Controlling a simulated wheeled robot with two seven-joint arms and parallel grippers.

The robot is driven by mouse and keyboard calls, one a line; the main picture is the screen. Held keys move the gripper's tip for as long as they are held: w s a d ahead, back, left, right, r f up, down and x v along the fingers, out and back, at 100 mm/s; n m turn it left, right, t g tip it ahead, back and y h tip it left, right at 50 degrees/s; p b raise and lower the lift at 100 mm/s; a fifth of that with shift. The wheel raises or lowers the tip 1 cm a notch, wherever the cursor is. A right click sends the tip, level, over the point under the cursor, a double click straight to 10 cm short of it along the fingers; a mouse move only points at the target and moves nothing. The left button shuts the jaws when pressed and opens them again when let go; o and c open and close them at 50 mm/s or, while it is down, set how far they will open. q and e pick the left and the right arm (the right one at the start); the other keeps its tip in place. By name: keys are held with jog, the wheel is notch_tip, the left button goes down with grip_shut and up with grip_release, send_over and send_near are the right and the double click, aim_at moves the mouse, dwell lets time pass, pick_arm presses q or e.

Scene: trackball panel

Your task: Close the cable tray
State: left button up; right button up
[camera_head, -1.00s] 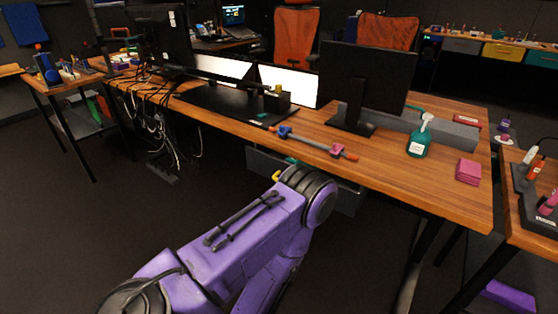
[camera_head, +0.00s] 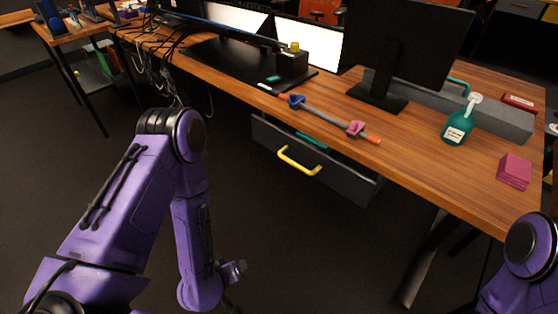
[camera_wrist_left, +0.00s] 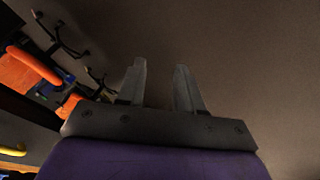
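The cable tray (camera_head: 337,171) is a dark grey drawer under the desk's front edge in the head view. It is pulled out, with a yellow handle (camera_head: 298,162) on its front and something green (camera_head: 312,141) visible inside. The yellow handle also shows at the left edge of the left wrist view (camera_wrist_left: 12,151). My left gripper (camera_wrist_left: 160,66) is open and empty, its two fingers apart in the left wrist view. In the head view my left arm hangs low, left of and below the tray, apart from it. My right gripper is out of view; only part of my right arm shows at lower right.
The wooden desk (camera_head: 420,150) carries monitors, a bar clamp (camera_head: 325,114), a green spray bottle (camera_head: 459,122) and pink pads (camera_head: 514,171). Loose cables (camera_head: 150,70) hang under its left part. A desk leg (camera_head: 425,255) stands right of the tray. The floor before the tray is clear.

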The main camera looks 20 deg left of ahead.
pick_arm(q)
jog(key=w+d+r+n+t+h, duration=0.2)
jog(key=w+d+r+t, duration=0.15)
jog(key=w, duration=0.45)
jog(key=n+t+h+b, duration=0.3)
jog(key=t+h, duration=0.2)
jog(key=t, duration=0.3)
send_near(293, 163)
jog(key=x, duration=1)
jog(key=shift+w+f+p, duration=0.25)
jog(key=shift+w+p, duration=0.05)
jog(key=shift+p, duration=0.1)
grip_shut()
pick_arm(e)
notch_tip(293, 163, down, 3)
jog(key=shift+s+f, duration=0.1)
